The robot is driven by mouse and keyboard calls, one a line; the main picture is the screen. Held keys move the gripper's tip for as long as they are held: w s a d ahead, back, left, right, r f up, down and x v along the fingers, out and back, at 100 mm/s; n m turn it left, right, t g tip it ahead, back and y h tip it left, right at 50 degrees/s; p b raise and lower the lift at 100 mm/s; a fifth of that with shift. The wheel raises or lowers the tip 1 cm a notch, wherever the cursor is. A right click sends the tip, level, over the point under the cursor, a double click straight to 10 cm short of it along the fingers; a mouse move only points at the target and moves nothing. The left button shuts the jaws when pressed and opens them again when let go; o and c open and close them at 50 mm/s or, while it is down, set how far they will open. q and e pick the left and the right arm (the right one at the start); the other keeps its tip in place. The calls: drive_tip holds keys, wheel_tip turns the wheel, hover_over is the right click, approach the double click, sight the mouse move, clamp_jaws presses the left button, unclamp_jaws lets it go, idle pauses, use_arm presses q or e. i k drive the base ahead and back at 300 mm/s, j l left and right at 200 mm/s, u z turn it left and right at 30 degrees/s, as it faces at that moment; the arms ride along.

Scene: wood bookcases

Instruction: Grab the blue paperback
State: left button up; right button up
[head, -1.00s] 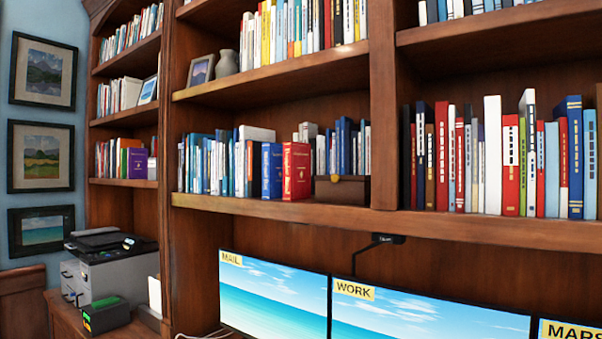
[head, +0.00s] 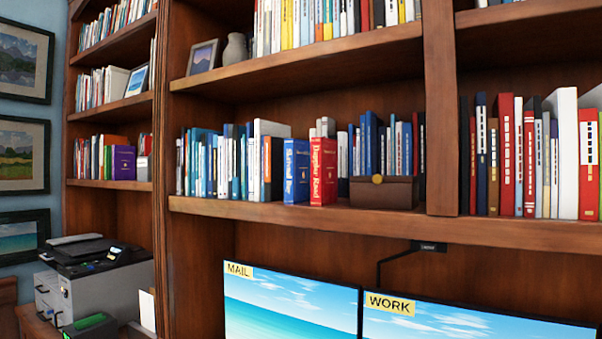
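A blue paperback (head: 297,172) with light lettering on its spine stands upright on the middle shelf (head: 330,215) of the bookcase, near the picture's centre. A red book (head: 323,172) of about the same height stands close on its right. An orange and black spine (head: 267,168) is on its left. Several other blue, white and teal books fill the shelf further left. Neither of my grippers is in view.
A brown box (head: 384,192) with a gold clasp sits right of the red book. A wooden upright (head: 440,110) divides the shelf. Below are monitors (head: 290,300); a printer (head: 95,280) stands at lower left. Free shelf edge shows before the books.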

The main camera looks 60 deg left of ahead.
sight(296, 152)
drive_tip(key=k+j, duration=0.1)
drive_tip(key=j, duration=0.3)
drive_tip(key=k+j, duration=0.1)
drive_tip(key=j, duration=0.3)
drive_tip(key=k+j+z, duration=0.1)
drive_tip(key=j, duration=0.35)
drive_tip(key=k+j, duration=0.1)
drive_tip(key=j, duration=0.3)
